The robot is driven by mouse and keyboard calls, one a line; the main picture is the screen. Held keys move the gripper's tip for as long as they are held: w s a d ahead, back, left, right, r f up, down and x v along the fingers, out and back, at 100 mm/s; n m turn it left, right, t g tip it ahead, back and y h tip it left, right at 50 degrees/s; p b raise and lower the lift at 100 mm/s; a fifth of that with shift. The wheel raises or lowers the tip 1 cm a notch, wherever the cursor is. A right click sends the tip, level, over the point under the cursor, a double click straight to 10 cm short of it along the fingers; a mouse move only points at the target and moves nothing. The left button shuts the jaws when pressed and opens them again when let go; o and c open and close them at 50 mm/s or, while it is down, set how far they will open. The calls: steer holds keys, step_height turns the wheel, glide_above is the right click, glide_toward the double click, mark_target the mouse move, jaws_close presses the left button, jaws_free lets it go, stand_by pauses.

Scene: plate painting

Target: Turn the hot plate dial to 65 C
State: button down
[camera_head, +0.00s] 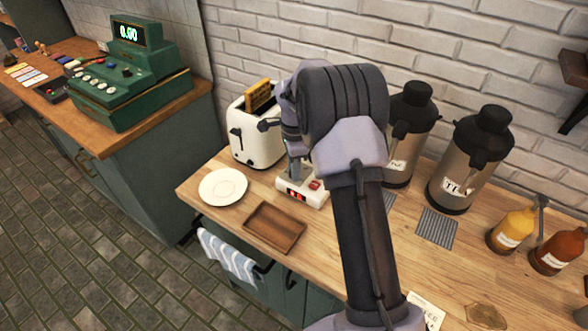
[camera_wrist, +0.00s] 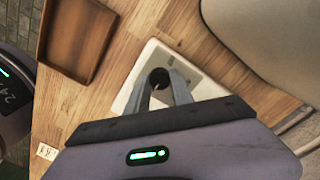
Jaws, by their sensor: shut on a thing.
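The hot plate (camera_head: 312,201) is a small white unit on the wooden counter, with a red-lit display (camera_head: 297,195) too small to read and a red switch (camera_head: 315,184). In the wrist view the white top of the hot plate (camera_wrist: 205,86) lies below my gripper. The dark round dial (camera_wrist: 159,76) shows between the fingertips. My gripper (camera_wrist: 160,82) is shut on the dial, one finger on each side. In the head view my gripper (camera_head: 296,172) reaches down onto the unit, and my arm hides the dial and part of the hot plate.
A white toaster (camera_head: 250,145) stands close behind and left. A white plate (camera_head: 223,187) and a wooden tray (camera_head: 274,228) lie in front. Two steel dispensers (camera_head: 408,150) (camera_head: 465,165) stand right, with sauce bottles (camera_head: 515,230) beyond. A green cash register (camera_head: 130,85) is far left.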

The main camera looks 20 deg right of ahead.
stand_by(0.4)
steer(key=c, duration=1.1)
jaws_free()
step_height(320, 180, up, 18)
steer(key=p, duration=0.5)
steer(key=shift+f, duration=0.25)
